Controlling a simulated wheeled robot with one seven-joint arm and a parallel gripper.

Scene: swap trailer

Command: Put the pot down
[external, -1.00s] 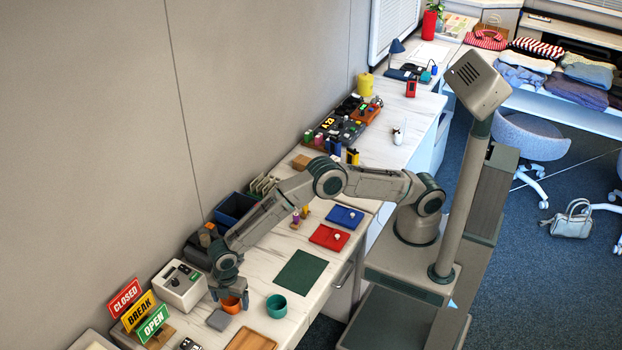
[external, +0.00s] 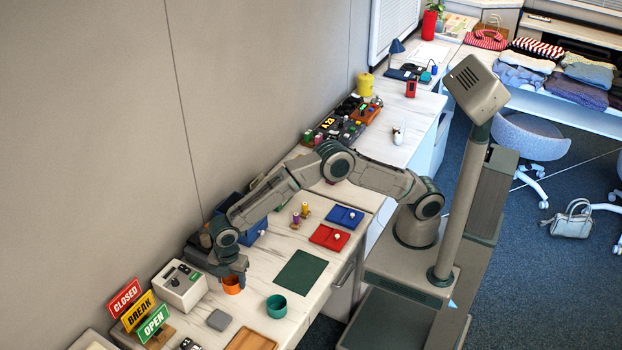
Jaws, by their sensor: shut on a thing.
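My gripper (external: 233,277) is shut on the small orange pot (external: 232,286). The pot is upright, and the fingers cover part of its top. It is above or on the white marbled counter, right of the white box; I cannot tell if its base touches the counter. A teal pot (external: 277,306) stands apart on the counter, to the right and nearer the front edge. A small grey square pad (external: 219,320) lies bare below the orange pot in the picture.
A dark green mat (external: 299,272) lies empty to the right. A white box (external: 180,287) and CLOSED, BREAK and OPEN signs (external: 139,312) stand at left. A wooden tray (external: 251,340) is at the front. Red (external: 329,237) and blue (external: 344,217) trays lie farther back.

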